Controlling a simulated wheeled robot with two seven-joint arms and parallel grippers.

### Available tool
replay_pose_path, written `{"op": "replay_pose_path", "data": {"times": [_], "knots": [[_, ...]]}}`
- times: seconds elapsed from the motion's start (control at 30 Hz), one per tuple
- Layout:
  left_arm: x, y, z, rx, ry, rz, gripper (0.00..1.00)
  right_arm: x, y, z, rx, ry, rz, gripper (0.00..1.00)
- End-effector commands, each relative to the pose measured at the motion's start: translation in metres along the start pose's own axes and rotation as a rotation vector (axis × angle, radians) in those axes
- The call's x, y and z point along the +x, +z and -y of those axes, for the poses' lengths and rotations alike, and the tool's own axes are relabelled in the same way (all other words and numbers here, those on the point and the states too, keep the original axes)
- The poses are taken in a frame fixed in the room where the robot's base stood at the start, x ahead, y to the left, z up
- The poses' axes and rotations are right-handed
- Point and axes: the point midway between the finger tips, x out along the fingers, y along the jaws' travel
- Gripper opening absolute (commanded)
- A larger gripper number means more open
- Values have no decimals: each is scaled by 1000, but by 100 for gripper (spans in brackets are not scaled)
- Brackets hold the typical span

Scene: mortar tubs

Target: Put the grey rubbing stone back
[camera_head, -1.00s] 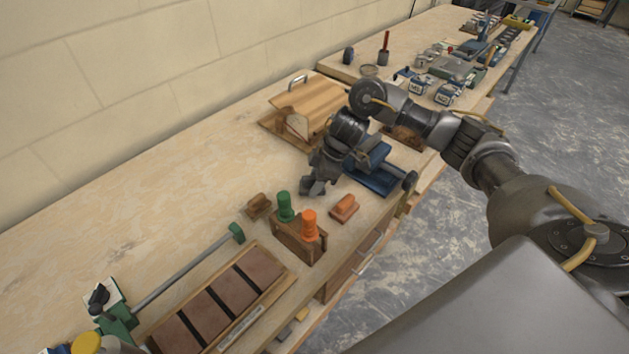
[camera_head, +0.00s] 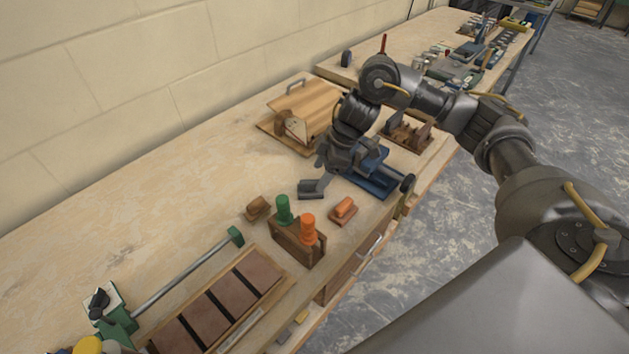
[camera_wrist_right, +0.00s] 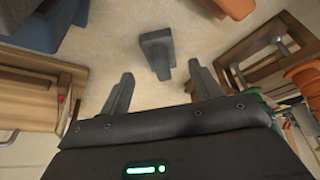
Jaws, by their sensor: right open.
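The grey rubbing stone (camera_head: 311,188) rests on the workbench, just below my right gripper (camera_head: 325,168). In the right wrist view the grey stone (camera_wrist_right: 158,52) stands on the bench beyond the fingertips, roughly in line with the gap between them. The right gripper (camera_wrist_right: 160,85) is open and empty, with clear space between its two fingers, and does not touch the stone. In the head view, my wrist and fingers partly overlap the area around the stone. My left gripper is not in view.
A wooden holder (camera_head: 290,245) with green and orange handles stands in front, beside an orange-topped block (camera_head: 343,210) and a brown block (camera_head: 257,208). A blue tool (camera_head: 373,182) lies close to the right. A wooden box (camera_head: 310,105) is behind. Bare bench lies left.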

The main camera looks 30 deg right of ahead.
Motion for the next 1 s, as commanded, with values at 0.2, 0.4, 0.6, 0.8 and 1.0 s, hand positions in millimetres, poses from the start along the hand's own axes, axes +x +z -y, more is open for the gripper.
{"op": "replay_pose_path", "data": {"times": [0.2,0.4,0.6,0.8,1.0], "knots": [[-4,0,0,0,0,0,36,-44,0,-1,-2,3,0,63],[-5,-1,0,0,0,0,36,-63,0,0,-1,0,0,63],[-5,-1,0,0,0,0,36,-66,0,0,-1,-1,0,63],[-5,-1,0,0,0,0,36,-66,0,0,0,-1,0,63],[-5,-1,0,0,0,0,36,-67,0,0,0,-1,0,63]]}}
